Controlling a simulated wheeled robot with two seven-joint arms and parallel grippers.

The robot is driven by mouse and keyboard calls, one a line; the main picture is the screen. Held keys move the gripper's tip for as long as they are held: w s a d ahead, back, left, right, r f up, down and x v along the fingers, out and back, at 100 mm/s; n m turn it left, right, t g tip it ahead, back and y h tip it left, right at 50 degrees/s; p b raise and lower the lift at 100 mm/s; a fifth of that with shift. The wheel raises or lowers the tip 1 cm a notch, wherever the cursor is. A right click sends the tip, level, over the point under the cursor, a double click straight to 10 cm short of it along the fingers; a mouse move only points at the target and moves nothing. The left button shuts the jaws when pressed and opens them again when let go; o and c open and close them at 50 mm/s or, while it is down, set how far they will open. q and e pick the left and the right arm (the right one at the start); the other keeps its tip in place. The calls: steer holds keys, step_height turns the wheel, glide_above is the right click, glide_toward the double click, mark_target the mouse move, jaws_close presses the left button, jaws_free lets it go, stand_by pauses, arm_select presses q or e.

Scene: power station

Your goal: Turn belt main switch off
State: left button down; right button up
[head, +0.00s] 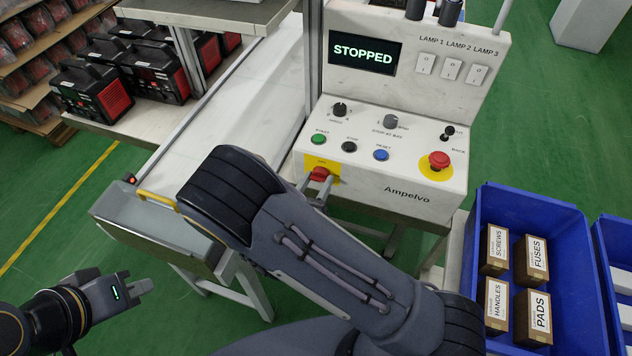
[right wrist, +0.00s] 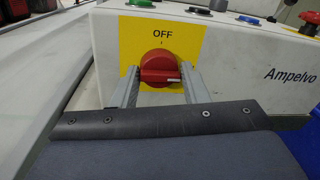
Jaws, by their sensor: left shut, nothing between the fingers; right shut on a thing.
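The belt main switch is a red rotary knob (right wrist: 160,67) on a yellow plate (right wrist: 185,35) marked OFF above it. It is on the front face of the Ampelvo control box (head: 385,150), and the knob also shows in the head view (head: 320,174). Its grip bar lies about level, with a white mark at the right end, away from the OFF label. My right gripper (right wrist: 160,80) is shut on the knob, one finger on each side. My left gripper (head: 138,284) is shut and empty, low at the left, away from the box.
The display (head: 364,53) reads STOPPED. A red emergency button (head: 439,159) and several smaller buttons and knobs are on the sloped panel. The conveyor belt (head: 232,85) runs left of the box. A blue crate (head: 569,225) with labelled cartons stands at the right.

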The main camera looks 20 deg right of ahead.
steer(key=shift+a, duration=0.1)
steer(key=n+p, duration=0.1)
steer(key=n, duration=0.3)
steer(key=shift+p, duration=0.3)
steer(key=shift+s+f+n+t+y+p, duration=0.25)
steer(key=shift+n+p, duration=0.45)
steer(key=shift+n, duration=1.75)
steer(key=shift+w+r+n+t+p, duration=0.1)
steer(key=shift+w+n+t+p, duration=0.4)
steer(key=shift+n, duration=2)
steer(key=shift+s+f+n+t+y+p, duration=0.25)
steer(key=shift+n+p, duration=0.6)
steer(key=shift+n, duration=1.6)
steer(key=shift+s, duration=0.15)
steer(key=o, duration=0.7)
steer(key=shift+o, duration=1.1)
steer(key=shift+r, duration=0.15)
